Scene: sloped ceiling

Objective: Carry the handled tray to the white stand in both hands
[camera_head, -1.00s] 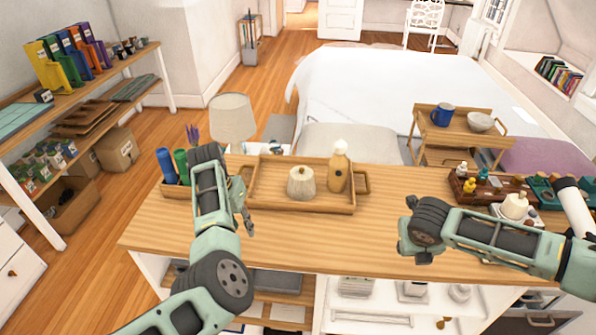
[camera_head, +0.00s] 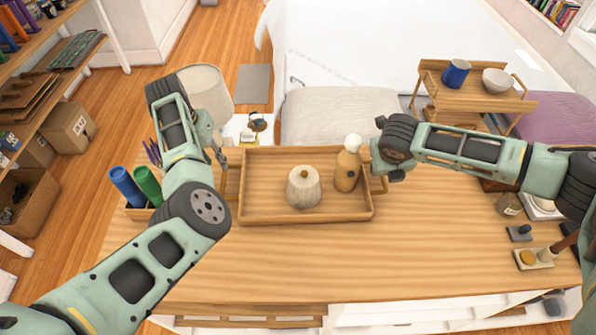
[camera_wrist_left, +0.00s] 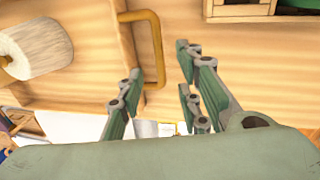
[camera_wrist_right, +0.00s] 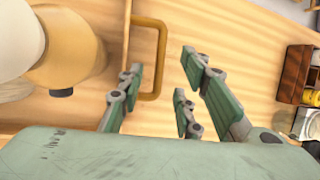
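The handled wooden tray (camera_head: 270,190) sits on the wooden counter, holding a pale lidded jar (camera_head: 304,190) and an amber bottle with a white cap (camera_head: 347,168). My left gripper (camera_head: 221,156) is at the tray's left end, open; its wrist view shows the left handle (camera_wrist_left: 157,45) between the spread fingers. My right gripper (camera_head: 384,174) is at the right end, open; its wrist view shows the right handle (camera_wrist_right: 160,60) between the spread fingers. Neither is closed on a handle. A white surface (camera_head: 238,128) shows beside the lamp; I cannot tell whether it is the white stand.
A holder with a blue cylinder (camera_head: 127,186) and a green one (camera_head: 148,184) is left of the tray. A lamp (camera_head: 205,95) stands behind. Small items, including a dark block (camera_head: 520,233), lie at right. The counter front (camera_head: 330,260) is clear.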

